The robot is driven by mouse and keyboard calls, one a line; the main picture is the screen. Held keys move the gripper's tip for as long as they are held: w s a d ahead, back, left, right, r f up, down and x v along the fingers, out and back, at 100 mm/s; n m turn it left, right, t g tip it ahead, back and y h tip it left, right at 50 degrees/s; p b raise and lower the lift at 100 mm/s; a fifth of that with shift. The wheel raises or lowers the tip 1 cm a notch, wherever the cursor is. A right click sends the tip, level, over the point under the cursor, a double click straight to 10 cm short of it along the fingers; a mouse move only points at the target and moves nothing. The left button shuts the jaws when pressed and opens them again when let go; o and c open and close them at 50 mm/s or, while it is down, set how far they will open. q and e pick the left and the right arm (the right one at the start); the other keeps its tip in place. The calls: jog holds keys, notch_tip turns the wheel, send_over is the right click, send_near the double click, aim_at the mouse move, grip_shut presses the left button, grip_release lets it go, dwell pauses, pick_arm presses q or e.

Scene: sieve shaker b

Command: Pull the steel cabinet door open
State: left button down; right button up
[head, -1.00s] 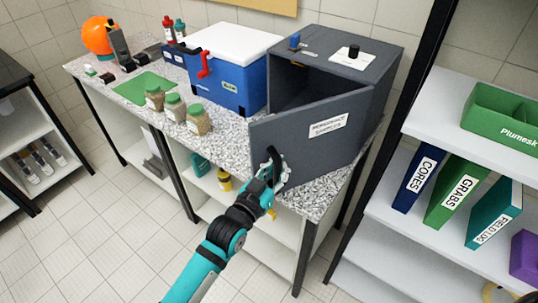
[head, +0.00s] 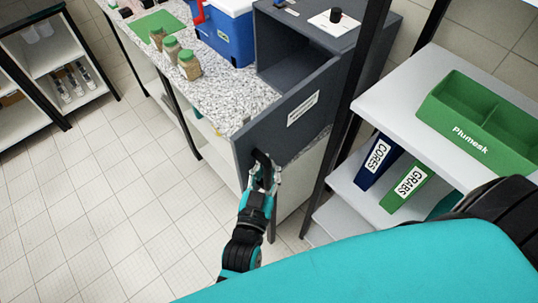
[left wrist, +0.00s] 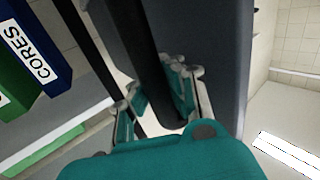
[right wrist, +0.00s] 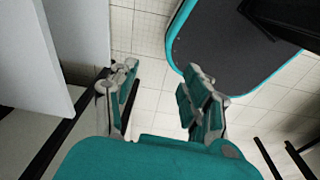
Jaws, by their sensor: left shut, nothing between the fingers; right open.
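The grey steel cabinet (head: 285,20) stands on the speckled worktop, with its dark interior (head: 305,70) showing. Its door (head: 265,132) with a white label stands swung open and projects past the worktop's front edge. My left gripper (head: 264,175) is at the black door handle (head: 262,157), low on the door's free side. My right gripper (right wrist: 160,95) is open and empty above the floor.
A shelf unit (head: 385,95) with a green box (head: 470,115) and binders (head: 405,185) stands close right of the cabinet. Jars (head: 190,65) and a blue cooler (head: 225,35) stand on the worktop (head: 225,95). The tiled floor (head: 110,190) at left is clear.

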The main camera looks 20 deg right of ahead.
pick_arm(q)
jog(key=shift+s+a+f, duration=0.1)
jog(key=shift+a+f, duration=0.2)
jog(key=shift+f, duration=0.2)
pick_arm(e)
jog(key=shift+a, duration=0.65)
pick_arm(q)
jog(key=c, duration=1.7)
grip_release()
jog(key=shift+s+a+r, duration=0.1)
jog(key=shift+s+a, duration=0.05)
jog(key=shift+a, duration=0.05)
jog(key=shift+o, duration=1)
jog(key=shift+s+a+r, duration=0.1)
jog(key=shift+a+r, duration=0.05)
jog(key=shift+a, duration=0.1)
jog(key=o, duration=0.3)
jog(key=shift+a+r, duration=0.1)
jog(key=shift+r, duration=0.1)
jog(key=shift+o, duration=0.2)
jog(key=shift+d, duration=0.3)
jog(key=v, duration=1.2)
pick_arm(e)
jog(key=shift+s+d+r, duration=0.15)
jog(key=shift+d, duration=0.05)
